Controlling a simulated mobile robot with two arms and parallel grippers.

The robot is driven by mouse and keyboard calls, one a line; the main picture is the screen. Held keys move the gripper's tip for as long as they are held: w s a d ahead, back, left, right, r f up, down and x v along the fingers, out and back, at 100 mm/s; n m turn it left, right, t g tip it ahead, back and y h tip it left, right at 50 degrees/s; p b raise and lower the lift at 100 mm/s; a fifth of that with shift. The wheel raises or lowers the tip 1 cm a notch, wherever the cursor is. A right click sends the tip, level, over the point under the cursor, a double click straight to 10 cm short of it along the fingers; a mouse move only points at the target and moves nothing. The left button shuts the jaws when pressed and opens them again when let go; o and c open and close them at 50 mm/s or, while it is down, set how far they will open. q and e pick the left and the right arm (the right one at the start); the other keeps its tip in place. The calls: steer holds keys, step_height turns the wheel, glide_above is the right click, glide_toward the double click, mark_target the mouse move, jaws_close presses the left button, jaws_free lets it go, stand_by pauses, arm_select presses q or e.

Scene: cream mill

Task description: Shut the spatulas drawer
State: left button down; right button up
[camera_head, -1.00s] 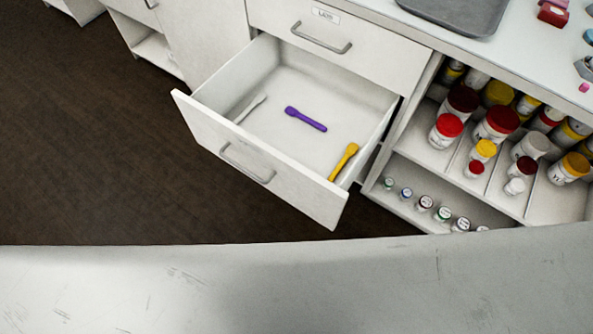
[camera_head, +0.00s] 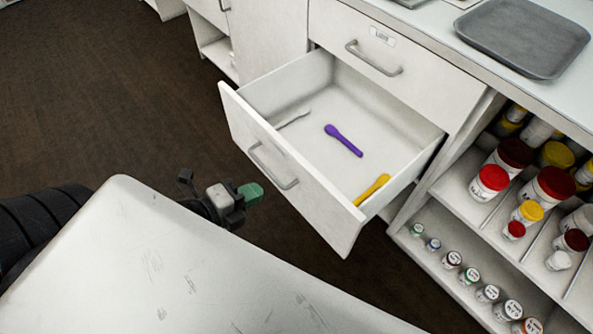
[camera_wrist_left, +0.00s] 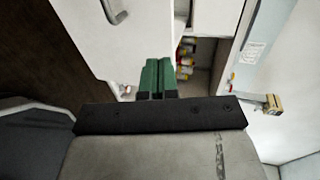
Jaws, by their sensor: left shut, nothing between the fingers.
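The spatulas drawer (camera_head: 297,187) stands pulled open below another drawer. It holds a purple spatula (camera_head: 343,140), a yellow spatula (camera_head: 372,189) and a pale one (camera_head: 293,118). Its front carries a grey bar handle (camera_head: 271,167). My left gripper (camera_head: 251,192) is shut and empty, a short way left of the drawer front and apart from it. In the left wrist view its green fingers (camera_wrist_left: 157,76) are together, with a white front and a bar handle (camera_wrist_left: 115,12) beyond. My right gripper is not in view.
The drawer above (camera_head: 381,52) is shut. Open shelves with jars (camera_head: 490,182) and small vials stand to the right. A grey tray (camera_head: 523,36) lies on the counter. Dark floor (camera_head: 100,90) is clear to the left.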

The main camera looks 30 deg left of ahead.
mark_target(302, 166)
arm_select(q)
steer(key=x, duration=1)
steer(key=shift+w+r+b, duration=0.2)
steer(key=shift+r+b, duration=0.1)
steer(key=shift+w+d, duration=0.2)
steer(key=shift+w, duration=0.3)
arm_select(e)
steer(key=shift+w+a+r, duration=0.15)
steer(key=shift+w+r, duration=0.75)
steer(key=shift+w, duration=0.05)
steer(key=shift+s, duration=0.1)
arm_select(q)
steer(key=shift+w, duration=0.1)
